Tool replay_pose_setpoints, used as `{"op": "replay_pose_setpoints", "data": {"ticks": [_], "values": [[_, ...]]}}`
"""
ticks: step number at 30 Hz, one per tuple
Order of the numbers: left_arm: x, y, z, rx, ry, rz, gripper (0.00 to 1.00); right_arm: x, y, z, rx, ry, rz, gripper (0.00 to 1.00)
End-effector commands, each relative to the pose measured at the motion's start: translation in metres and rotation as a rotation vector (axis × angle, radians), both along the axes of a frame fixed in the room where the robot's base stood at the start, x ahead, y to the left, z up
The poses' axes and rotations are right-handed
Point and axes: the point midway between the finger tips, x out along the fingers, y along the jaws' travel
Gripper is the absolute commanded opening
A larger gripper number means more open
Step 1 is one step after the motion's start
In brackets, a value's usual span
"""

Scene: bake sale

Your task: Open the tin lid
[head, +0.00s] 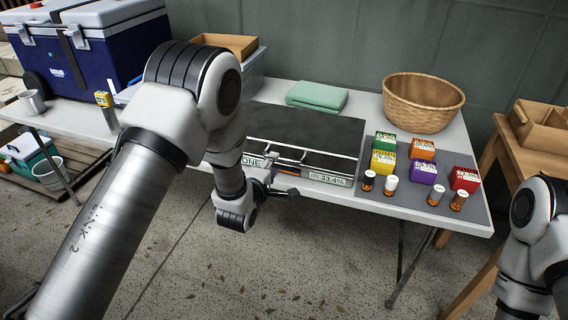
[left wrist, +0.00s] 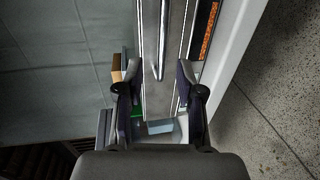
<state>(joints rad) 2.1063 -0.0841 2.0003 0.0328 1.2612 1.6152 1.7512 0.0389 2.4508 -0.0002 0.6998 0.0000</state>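The tin is a wide, low, dark box (head: 310,132) on the white table in the head view, its flat black lid lying shut. Light labels with lettering show on its front. My left gripper (head: 280,176) is at the tin's front edge, left of its middle, partly hidden by my left arm. In the left wrist view my left gripper (left wrist: 158,100) has its two fingers apart, with a grey surface and a metal bar (left wrist: 161,40) beyond them. I cannot tell whether the fingers touch the tin. Of my right arm only a link shows; its gripper is outside the picture.
Right of the tin, several small coloured boxes (head: 422,171) and small bottles (head: 390,184) stand on a grey mat (head: 458,201). Behind are a folded green cloth (head: 317,95) and a wicker basket (head: 424,98). A blue cooler (head: 100,65) stands left.

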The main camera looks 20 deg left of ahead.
Motion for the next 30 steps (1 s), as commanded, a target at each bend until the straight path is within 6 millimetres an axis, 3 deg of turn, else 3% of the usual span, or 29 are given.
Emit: {"op": "replay_pose_setpoints", "data": {"ticks": [7, 16, 17, 20, 30], "values": [[0.043, -0.001, -0.011, 0.001, 0.002, 0.0, 0.37, 0.0, 0.0, -0.003, 0.0, 0.0, -0.001, 0.4], [0.051, -0.002, -0.012, 0.002, 0.004, 0.0, 0.37, 0.0, 0.0, -0.004, 0.0, 0.0, -0.001, 0.4], [0.051, -0.002, -0.012, 0.002, 0.004, 0.0, 0.34, 0.0, 0.0, -0.004, 0.0, 0.0, -0.001, 0.4], [0.051, -0.001, -0.012, 0.001, 0.004, 0.0, 0.0, 0.0, 0.0, -0.004, 0.0, 0.0, -0.001, 0.4], [0.051, -0.001, -0.009, 0.002, 0.012, 0.001, 0.0, 0.0, 0.0, 0.001, 0.0, 0.0, -0.001, 0.4]]}}
